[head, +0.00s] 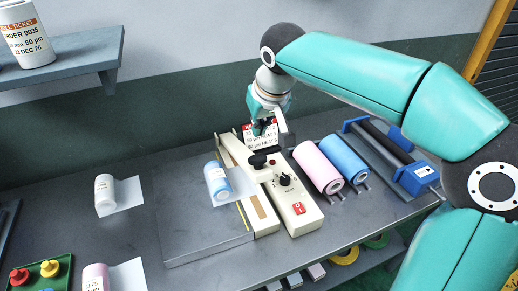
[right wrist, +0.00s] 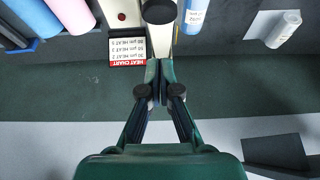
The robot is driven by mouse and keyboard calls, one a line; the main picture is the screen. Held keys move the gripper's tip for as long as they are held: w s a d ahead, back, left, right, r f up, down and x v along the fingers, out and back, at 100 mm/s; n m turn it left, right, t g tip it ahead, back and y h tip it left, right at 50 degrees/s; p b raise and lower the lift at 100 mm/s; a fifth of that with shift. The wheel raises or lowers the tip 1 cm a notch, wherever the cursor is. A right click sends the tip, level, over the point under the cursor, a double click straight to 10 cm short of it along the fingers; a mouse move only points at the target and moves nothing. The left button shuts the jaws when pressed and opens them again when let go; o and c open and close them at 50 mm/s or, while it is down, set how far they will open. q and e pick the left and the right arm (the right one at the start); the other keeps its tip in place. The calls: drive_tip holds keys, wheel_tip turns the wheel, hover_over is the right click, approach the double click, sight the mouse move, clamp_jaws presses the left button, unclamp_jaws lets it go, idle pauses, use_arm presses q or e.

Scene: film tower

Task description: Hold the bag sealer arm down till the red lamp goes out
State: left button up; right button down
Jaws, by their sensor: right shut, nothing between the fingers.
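The cream bag sealer (head: 297,208) stands on the bench right of a grey platform. Its arm (head: 232,150) carries a black knob (head: 258,161); the knob also shows at the top of the right wrist view (right wrist: 158,12). I cannot tell for sure how far the arm is raised. A small red lamp (head: 272,162) sits on the sealer body and shows dark red in the right wrist view (right wrist: 121,16); whether it is lit is unclear. My right gripper (head: 264,124) is shut and empty, above and behind the knob, apart from it. My left gripper is out of view.
A heat chart card (head: 261,137) stands behind the sealer, close to my right gripper. A film roll (head: 217,182) lies on the grey platform (head: 195,240). Pink (head: 317,168) and blue (head: 344,158) rolls and a blue-ended roller frame (head: 415,178) are to the right.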

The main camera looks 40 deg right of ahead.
sight(257, 157)
drive_tip(key=x, duration=0.3)
drive_tip(key=shift+w+f, duration=0.1)
drive_tip(key=shift+f, duration=0.3)
drive_tip(key=shift+s+f, duration=0.25)
drive_tip(key=shift+f, duration=0.25)
drive_tip(key=shift+s+f, duration=0.2)
drive_tip(key=shift+f, duration=0.35)
drive_tip(key=shift+s+a+f, duration=0.15)
drive_tip(key=shift+s+f, duration=0.1)
drive_tip(key=shift+f, duration=0.45)
